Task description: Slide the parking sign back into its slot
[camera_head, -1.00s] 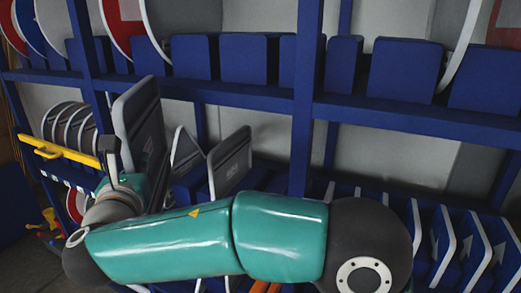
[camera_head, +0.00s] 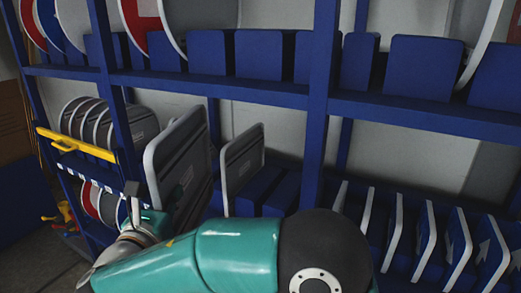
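A grey-backed square sign with a pale rim, which I take to be the parking sign (camera_head: 178,165), stands tilted in front of the middle shelf bay. Its front face is turned away from view. My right gripper (camera_head: 135,203) is at its lower left edge and appears shut on it; the fingertips are small and partly hidden. The slots (camera_head: 255,190) between blue dividers are right of the held sign, partly hidden behind it. My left gripper is not in view.
Another grey square sign (camera_head: 243,165) stands close to the right. Blue uprights (camera_head: 320,110) and the upper shelf edge (camera_head: 225,90) frame the bay. Slanted signs (camera_head: 425,240) fill the lower right.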

